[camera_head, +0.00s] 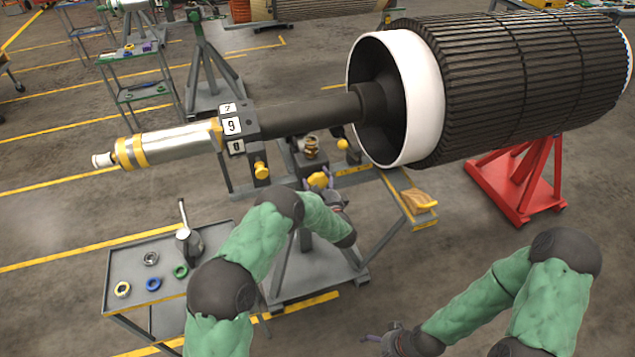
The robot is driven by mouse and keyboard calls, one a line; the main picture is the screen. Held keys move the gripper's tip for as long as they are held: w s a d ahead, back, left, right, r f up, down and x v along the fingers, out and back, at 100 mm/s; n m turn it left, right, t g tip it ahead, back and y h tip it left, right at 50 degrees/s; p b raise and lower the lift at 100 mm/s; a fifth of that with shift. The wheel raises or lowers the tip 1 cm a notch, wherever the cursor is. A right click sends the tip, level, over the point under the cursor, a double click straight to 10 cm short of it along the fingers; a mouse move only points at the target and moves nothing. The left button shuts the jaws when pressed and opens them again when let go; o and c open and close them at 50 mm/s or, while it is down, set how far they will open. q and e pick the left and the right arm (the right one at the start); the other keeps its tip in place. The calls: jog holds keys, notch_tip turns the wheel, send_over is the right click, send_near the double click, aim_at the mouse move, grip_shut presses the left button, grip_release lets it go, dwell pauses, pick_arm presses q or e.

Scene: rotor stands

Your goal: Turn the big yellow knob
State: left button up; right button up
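A large yellow knob (317,180) sits under the rotor shaft, on the grey stand below the numbered block. My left gripper (326,186) is right at this knob, with purple finger parts showing beside it. Its fingers are small and partly hidden, so I cannot tell whether they touch or grip the knob. Another yellow knob (261,170) hangs under the numbered block, to the left, and a smaller one (342,144) shows to the right. My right gripper (372,338) is low in the picture, away from the knobs; its finger opening is unclear.
The big dark ribbed rotor (530,75) with its white ring and shaft spans the upper right, above a red stand (525,180). A grey cart (130,268) with coloured rings and a can stands at lower left. A yellow-edged platform (408,205) lies right of the stand.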

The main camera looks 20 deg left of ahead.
pick_arm(q)
jog(key=shift+o, duration=0.7)
jog(key=shift+w+d+f, duration=0.1)
jog(key=shift+w+d, duration=0.1)
jog(key=shift+d, duration=0.1)
jog(key=shift+s, duration=0.1)
jog(key=shift+s+a, duration=0.1)
jog(key=shift+s, duration=0.05)
jog(key=v, duration=1.2)
